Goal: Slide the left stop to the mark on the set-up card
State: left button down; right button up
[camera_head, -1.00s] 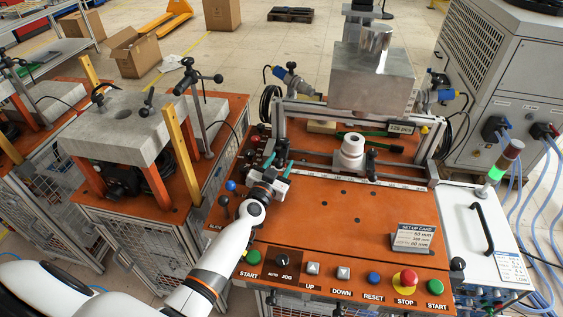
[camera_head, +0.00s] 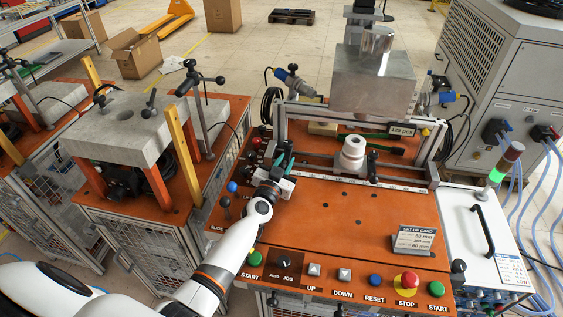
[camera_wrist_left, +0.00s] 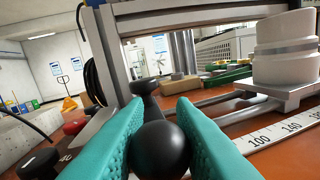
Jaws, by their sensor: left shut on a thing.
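My left gripper (camera_head: 283,168) is at the left end of the white scale (camera_head: 395,184) on the orange bench. In the left wrist view its teal fingers (camera_wrist_left: 158,118) are shut on a black ball knob (camera_wrist_left: 160,150), which appears to belong to the left stop. The stop's dark body (camera_wrist_left: 147,90) shows just behind the knob; the gripper hides most of it in the head view. My right gripper is not visible.
A white stepped cylinder (camera_head: 353,153) stands behind the scale, below a large metal block (camera_head: 372,82). Front buttons include a red stop button (camera_head: 407,280). Lever knobs, including a blue one (camera_head: 232,187), stand left of my gripper. The orange top (camera_head: 330,225) is mostly clear.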

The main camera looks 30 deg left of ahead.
pick_arm(q)
jog(key=d, duration=0.3)
jog(key=shift+w, duration=0.35)
jog(key=shift+d, duration=0.25)
jog(key=c, duration=1.5)
grip_release()
jog(key=shift+a, duration=0.1)
jog(key=o, duration=0.3)
jog(key=shift+s, duration=0.1)
jog(key=s, duration=1.1)
jog(key=shift+s+d, duration=0.4)
jog(key=shift+r+p, duration=0.1)
jog(key=shift+p, duration=0.2)
